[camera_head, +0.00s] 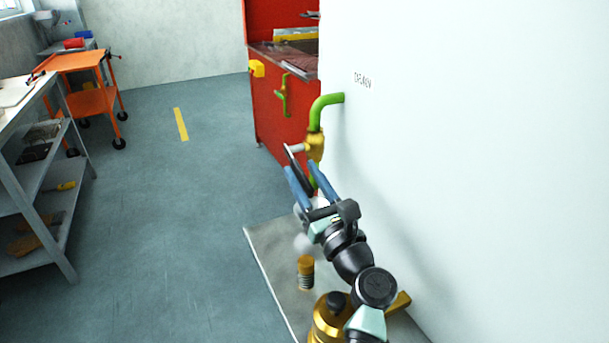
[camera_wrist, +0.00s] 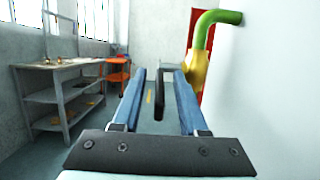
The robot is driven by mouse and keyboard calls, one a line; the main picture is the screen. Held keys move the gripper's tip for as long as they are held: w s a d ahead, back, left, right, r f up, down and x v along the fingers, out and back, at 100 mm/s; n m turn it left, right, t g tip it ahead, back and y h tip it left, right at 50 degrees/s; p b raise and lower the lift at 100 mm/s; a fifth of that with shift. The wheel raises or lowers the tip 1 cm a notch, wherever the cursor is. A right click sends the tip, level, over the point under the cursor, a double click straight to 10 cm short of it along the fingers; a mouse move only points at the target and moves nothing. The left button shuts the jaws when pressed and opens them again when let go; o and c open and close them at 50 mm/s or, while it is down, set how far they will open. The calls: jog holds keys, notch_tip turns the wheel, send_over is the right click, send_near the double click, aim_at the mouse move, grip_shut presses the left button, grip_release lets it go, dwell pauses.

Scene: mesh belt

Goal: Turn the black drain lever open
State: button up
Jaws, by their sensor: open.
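The black drain lever (camera_head: 294,160) sits on a silver stem on the left side of the brass valve (camera_head: 315,146). The valve is on a green pipe (camera_head: 324,106) that comes out of the white wall. In the wrist view the lever (camera_wrist: 159,96) hangs close to upright between my blue fingers, with gaps on both sides. The brass valve (camera_wrist: 195,72) is just right of the right finger. My gripper (camera_head: 300,169) is open around the lever, and it also shows in the wrist view (camera_wrist: 160,76). The lever's lower end is partly hidden by my fingers in the head view.
The white wall (camera_head: 450,120) stands close on the right. A red cabinet (camera_head: 280,118) with another green pipe is behind the valve. A grey shelf (camera_head: 40,195) and an orange cart (camera_head: 90,100) stand at left. The floor (camera_head: 180,220) between is clear.

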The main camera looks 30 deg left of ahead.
jog(key=v, duration=1.3)
